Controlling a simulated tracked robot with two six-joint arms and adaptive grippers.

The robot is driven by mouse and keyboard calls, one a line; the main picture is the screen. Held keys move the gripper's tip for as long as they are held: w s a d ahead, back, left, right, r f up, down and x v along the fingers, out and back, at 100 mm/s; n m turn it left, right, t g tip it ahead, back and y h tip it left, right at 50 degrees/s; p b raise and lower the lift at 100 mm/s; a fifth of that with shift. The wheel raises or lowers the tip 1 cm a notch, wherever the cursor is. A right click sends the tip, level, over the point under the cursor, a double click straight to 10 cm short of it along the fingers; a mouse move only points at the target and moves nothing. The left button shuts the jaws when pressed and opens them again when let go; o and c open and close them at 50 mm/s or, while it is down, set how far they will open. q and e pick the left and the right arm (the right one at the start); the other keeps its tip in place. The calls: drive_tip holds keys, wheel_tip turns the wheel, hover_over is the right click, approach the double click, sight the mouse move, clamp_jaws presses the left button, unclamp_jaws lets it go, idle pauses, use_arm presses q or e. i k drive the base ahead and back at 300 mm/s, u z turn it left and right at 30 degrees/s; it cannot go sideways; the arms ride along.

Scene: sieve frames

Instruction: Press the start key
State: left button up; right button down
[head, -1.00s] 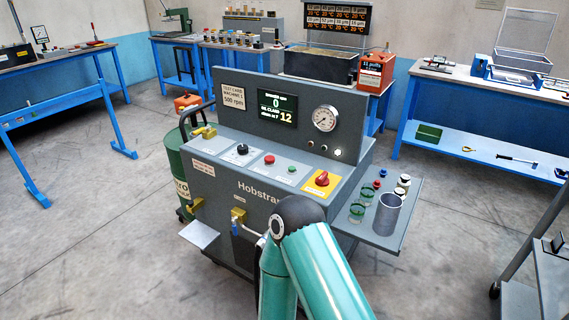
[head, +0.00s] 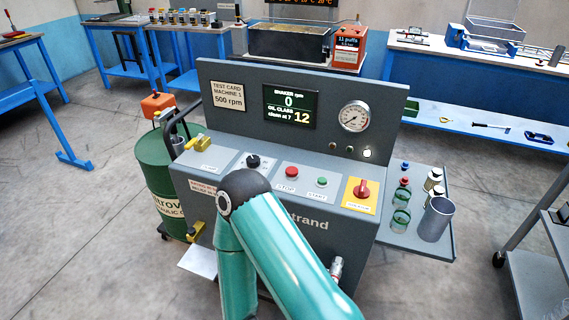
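The start key is a small green button (head: 322,183) on the sloping grey panel of the test machine (head: 395,117), with a START label below it. A red stop button (head: 291,172) sits just left of it. The display (head: 290,106) reads shaker 0 and oil class 12. One of my teal arms stands in front of the machine in the head view, its dark elbow joint left of and below the stop button. It covers part of the machine's front. Neither gripper shows in this view, and nothing is seen touching the green button.
A yellow plate with a red rotary switch (head: 363,189) is right of the green button. A black knob (head: 253,161) is on the left. A side shelf holds a grey cylinder (head: 436,219) and small bottles. A green drum (head: 161,184) stands at left.

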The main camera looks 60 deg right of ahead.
sight(321, 180)
drive_tip(key=u, duration=0.35)
drive_tip(key=i, duration=0.5)
drive_tip(key=z, duration=1.7)
drive_tip(key=k, duration=0.95)
drive_tip(key=z, duration=0.2)
drive_tip(key=i, duration=0.95)
drive_tip(key=u, duration=0.05)
